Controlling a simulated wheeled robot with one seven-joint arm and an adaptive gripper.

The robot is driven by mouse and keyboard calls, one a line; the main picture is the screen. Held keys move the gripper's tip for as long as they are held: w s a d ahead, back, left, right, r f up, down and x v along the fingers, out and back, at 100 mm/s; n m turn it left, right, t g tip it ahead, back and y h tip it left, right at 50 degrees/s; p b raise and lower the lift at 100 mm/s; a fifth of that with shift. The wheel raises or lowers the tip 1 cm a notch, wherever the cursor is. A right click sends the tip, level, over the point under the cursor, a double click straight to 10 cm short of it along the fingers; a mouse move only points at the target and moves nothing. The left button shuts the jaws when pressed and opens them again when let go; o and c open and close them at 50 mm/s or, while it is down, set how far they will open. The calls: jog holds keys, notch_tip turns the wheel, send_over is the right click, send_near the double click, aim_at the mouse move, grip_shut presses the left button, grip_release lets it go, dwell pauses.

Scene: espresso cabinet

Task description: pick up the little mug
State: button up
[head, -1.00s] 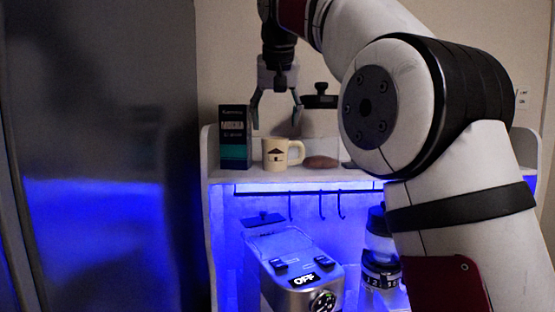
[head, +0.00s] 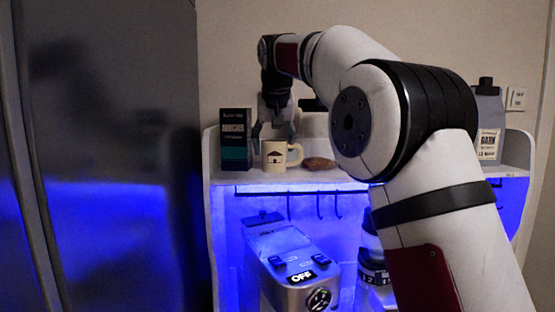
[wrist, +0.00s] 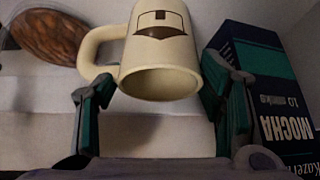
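The little mug (head: 276,157), cream with a small house picture and a handle on the right, stands upright on the cabinet's top shelf. My gripper (head: 274,132) is just above and behind it, pointing down, with the fingers spread. In the wrist view the mug (wrist: 158,55) shows between the two open fingers of my gripper (wrist: 160,88), its rim facing the camera. One finger is near the handle side, the other near the opposite wall. I cannot tell whether either finger touches the mug.
A dark Mocha box (head: 235,143) stands close left of the mug; it also shows in the wrist view (wrist: 262,80). A brown oval object (head: 319,163) lies right of the handle. An espresso machine (head: 290,262) sits below.

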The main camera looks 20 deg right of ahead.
jog(key=c, duration=0.8)
jog(key=shift+r, duration=0.1)
jog(key=shift+c, duration=0.2)
